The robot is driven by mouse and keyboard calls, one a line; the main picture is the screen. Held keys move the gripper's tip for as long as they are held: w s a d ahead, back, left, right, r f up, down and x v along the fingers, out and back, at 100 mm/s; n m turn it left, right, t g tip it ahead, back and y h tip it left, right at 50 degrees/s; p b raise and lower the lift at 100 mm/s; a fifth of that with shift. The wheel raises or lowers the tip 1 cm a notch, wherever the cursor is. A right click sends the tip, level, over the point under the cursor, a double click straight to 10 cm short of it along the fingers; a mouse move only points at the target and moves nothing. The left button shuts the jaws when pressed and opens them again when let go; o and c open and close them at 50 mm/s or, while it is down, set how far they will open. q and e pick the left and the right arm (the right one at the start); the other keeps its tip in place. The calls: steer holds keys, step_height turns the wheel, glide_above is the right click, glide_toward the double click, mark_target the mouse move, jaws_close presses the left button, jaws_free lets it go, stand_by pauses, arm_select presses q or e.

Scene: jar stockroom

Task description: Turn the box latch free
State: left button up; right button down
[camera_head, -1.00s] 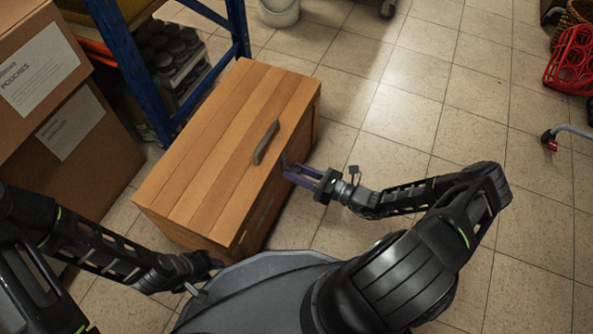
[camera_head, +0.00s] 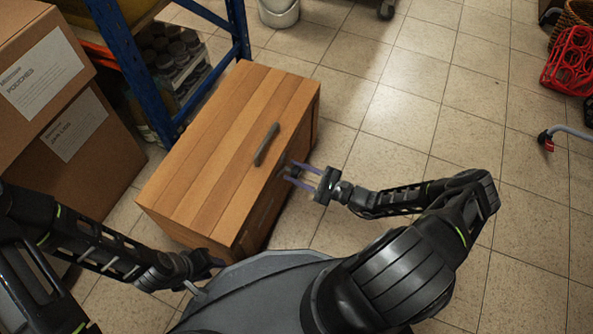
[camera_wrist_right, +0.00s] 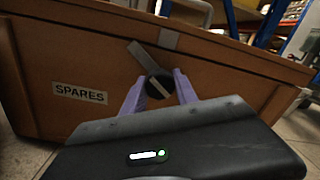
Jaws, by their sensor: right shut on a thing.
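The wooden box (camera_head: 215,150) stands on the floor with its lid down and a grey handle (camera_head: 267,144) on top. In the right wrist view, its front (camera_wrist_right: 60,60) carries a latch with a dark round knob (camera_wrist_right: 158,85) and a flat grey bar (camera_wrist_right: 143,57). The bar slants up and left, beside a grey plate (camera_wrist_right: 169,39) at the lid edge. My right gripper (camera_head: 291,173) is shut on the latch knob, its purple fingers on either side in the wrist view (camera_wrist_right: 157,88). My left gripper (camera_head: 218,263) is low near the box's near corner; its fingers are unclear.
A blue shelf rack (camera_head: 130,70) with dark jars (camera_head: 175,55) stands behind the box. Cardboard boxes (camera_head: 75,130) are stacked at the left. A "SPARES" label (camera_wrist_right: 80,93) is on the box front. The tiled floor (camera_head: 400,110) to the right is open.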

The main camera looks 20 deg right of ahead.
steer(key=n, duration=0.3)
steer(key=shift+d+n+p, duration=0.1)
steer(key=shift+n+p, duration=0.2)
steer(key=shift+n, duration=0.1)
steer(key=shift+w+n+y, duration=0.1)
steer(key=shift+n+y, duration=0.2)
steer(key=shift+n, duration=1.5)
steer(key=c, duration=1)
jaws_free()
steer(key=shift+o, duration=0.2)
steer(key=p+v, duration=0.1)
steer(key=v, duration=0.6)
steer(key=shift+s+d+p, duration=0.25)
steer(key=shift+s+p, duration=0.1)
steer(key=shift+r, duration=0.1)
